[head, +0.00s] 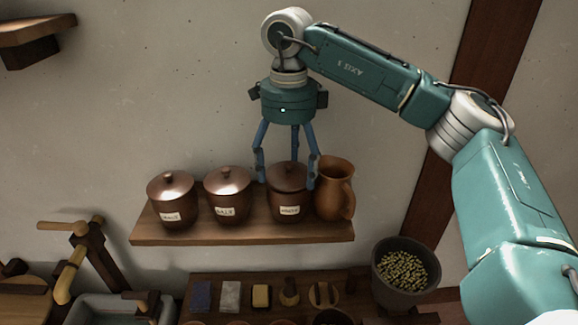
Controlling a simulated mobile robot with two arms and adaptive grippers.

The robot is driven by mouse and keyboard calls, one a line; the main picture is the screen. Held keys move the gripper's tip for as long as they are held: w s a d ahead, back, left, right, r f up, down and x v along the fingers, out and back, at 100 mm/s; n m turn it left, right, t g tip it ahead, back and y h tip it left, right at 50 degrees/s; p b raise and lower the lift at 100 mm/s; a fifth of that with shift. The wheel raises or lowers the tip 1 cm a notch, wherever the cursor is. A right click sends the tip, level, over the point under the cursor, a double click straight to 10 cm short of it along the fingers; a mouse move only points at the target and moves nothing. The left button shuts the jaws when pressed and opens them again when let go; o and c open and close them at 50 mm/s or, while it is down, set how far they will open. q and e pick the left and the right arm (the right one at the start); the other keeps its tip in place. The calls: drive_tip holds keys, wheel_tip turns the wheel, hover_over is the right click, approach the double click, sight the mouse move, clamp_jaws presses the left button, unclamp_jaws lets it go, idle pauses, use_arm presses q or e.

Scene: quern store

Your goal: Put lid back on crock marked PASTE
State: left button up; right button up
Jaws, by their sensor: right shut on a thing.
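Three brown lidded crocks stand in a row on a wooden wall shelf (240,232). The left crock (172,205) and the middle crock (228,205), whose label seems to read SALT, have shiny lids with knobs. The right crock (288,208) bears a white label too small to read surely, so I cannot confirm PASTE. My right gripper (287,182) points down over it, its blue fingers shut around its darker lid (287,175). The lid is at the crock's mouth; I cannot tell whether it is fully seated. My left gripper is not in view.
A brown jug (335,188) stands close to the right of the gripped lid, near a finger.

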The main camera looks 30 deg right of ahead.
idle(0.4)
drive_tip(key=o, duration=1.4)
drive_tip(key=shift+r, duration=0.15)
drive_tip(key=shift+r+p, duration=0.95)
drive_tip(key=shift+r, duration=2.45)
clamp_jaws()
